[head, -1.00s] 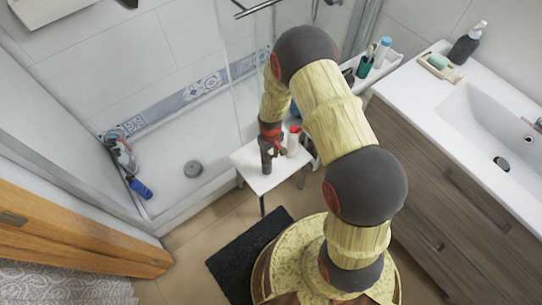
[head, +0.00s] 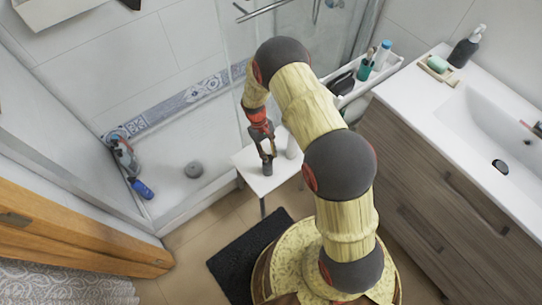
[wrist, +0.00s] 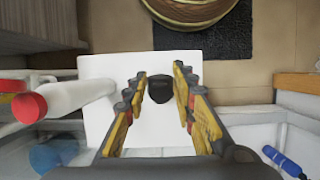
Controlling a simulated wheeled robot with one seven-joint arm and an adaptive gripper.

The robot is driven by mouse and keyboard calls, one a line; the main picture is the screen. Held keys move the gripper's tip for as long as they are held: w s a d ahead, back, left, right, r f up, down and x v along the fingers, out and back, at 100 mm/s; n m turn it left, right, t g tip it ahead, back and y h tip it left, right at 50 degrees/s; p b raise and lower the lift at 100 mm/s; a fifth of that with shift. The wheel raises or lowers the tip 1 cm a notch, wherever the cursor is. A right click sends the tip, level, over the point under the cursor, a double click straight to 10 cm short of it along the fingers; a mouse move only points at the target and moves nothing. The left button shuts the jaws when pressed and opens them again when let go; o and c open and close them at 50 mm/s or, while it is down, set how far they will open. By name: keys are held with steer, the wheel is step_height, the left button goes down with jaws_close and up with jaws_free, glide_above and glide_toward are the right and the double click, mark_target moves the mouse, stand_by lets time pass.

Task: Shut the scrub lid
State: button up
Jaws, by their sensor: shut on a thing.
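A small dark piece (wrist: 160,88), which I take to be the scrub lid, shows between my fingers in the wrist view. My gripper (wrist: 160,75) is shut on it, one finger on each side. In the head view my gripper (head: 267,160) is low over the white stool top (head: 246,160). The stool top (wrist: 100,70) lies behind the dark piece in the wrist view. I cannot make out the scrub jar apart from the lid.
A white bottle with a red cap (wrist: 62,98) is left of my gripper in the wrist view, close by. A dark mat (head: 245,255) lies on the floor before the stool. The shower tray (head: 215,165) is behind; the sink cabinet (head: 430,190) is right.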

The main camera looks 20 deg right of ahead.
steer(key=shift+w+a+f+g+h+b, duration=0.15)
steer(key=shift+w+g+h+b, duration=0.25)
steer(key=shift+g, duration=0.4)
steer(key=shift+w+a+f+g+h+b, duration=0.1)
steer(key=shift+w+f+g+h+b, duration=0.1)
steer(key=shift+g+b, duration=0.45)
steer(key=shift+r+g, duration=0.1)
steer(key=shift+g, duration=0.15)
steer(key=o, duration=1.1)
steer(key=shift+o, duration=0.3)
steer(key=shift+r, duration=0.15)
step_height(320, 180, up, 10)
steer(key=shift+c, duration=0.5)
